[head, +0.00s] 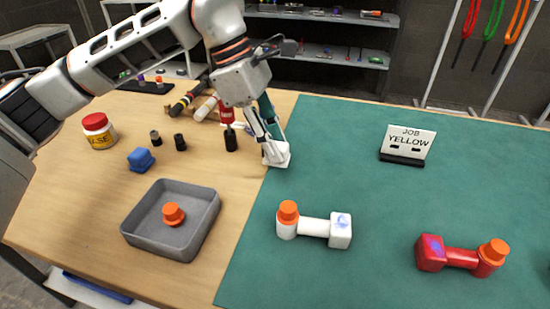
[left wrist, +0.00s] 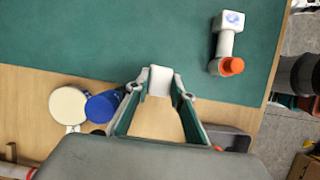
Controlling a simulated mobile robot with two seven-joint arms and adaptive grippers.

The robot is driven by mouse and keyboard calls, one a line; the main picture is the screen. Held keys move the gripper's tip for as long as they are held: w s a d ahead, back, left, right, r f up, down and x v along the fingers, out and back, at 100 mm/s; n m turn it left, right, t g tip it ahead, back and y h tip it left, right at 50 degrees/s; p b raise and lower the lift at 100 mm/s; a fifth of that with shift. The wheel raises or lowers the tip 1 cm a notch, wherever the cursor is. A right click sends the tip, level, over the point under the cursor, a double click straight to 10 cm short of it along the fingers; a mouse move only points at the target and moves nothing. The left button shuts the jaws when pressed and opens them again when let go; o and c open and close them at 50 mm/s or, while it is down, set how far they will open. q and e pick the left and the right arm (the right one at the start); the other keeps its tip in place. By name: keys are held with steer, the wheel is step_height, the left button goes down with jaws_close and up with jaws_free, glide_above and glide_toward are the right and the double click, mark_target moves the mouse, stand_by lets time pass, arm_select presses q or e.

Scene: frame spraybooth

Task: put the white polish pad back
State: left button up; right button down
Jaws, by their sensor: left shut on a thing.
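My left gripper (head: 270,150) is shut on a small white block, the white polish pad (head: 277,154). It holds the pad near the left edge of the green mat; I cannot tell whether the pad touches the surface. In the left wrist view the pad (left wrist: 161,81) sits between the fingertips of the left gripper (left wrist: 160,88), over the mat's border with the bare wood. A cream disc (left wrist: 68,105) and a blue disc (left wrist: 103,106) stand side by side near the gripper in that view; the arm mostly hides them in the head view. My right gripper is out of view.
A grey tray (head: 130,238) holds an orange cap (head: 173,213). A white part (head: 315,228) and a red part (head: 460,258), each orange-capped, lie on the green mat (head: 340,180). A "JOB YELLOW" sign (head: 408,143) stands behind. A blue block (head: 141,159) and jar (head: 99,131) are left.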

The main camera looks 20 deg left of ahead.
arm_select(q)
step_height(320, 180, down, 4)
steer(key=shift+r+b, duration=0.1)
steer(key=shift+b, duration=0.3)
steer(key=shift+f, duration=0.25)
steer(key=shift+r, duration=0.15)
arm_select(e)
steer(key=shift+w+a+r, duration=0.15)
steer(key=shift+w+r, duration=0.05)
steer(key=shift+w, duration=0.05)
arm_select(q)
steer(key=o, duration=0.8)
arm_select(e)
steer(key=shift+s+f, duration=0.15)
